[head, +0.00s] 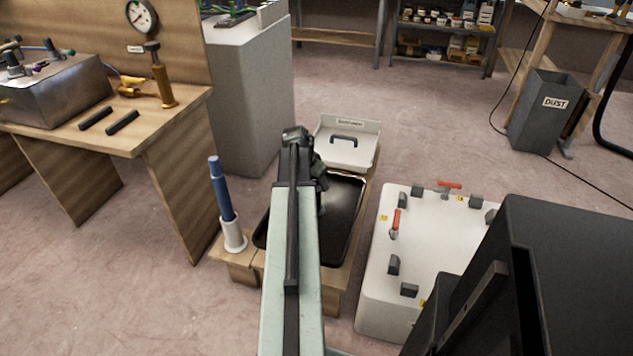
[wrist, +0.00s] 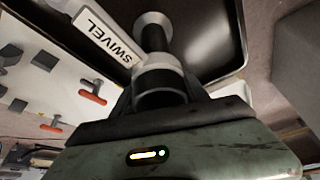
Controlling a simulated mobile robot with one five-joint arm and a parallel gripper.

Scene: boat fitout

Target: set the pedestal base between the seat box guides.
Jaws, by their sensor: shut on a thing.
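My gripper (head: 306,165) is above the black tray (head: 345,215) in the head view. In the wrist view my gripper (wrist: 160,98) is shut on a dark post with a pale collar and a pale round end (wrist: 153,24), which looks like the pedestal base. The arm hides most of this part in the head view; whether it touches the tray is unclear. The white seat box (head: 420,240) stands to the right. Dark grey guide blocks (head: 393,265) and red-handled clamps (head: 396,222) are on its top. The box also shows in the wrist view (wrist: 60,55).
A blue rod (head: 221,188) stands in a white cup (head: 233,236) left of the tray. A white bin with a handle (head: 347,144) lies behind it. A SWIVEL label (wrist: 103,37) is on the tray's edge. A black block (head: 560,270) fills the front right.

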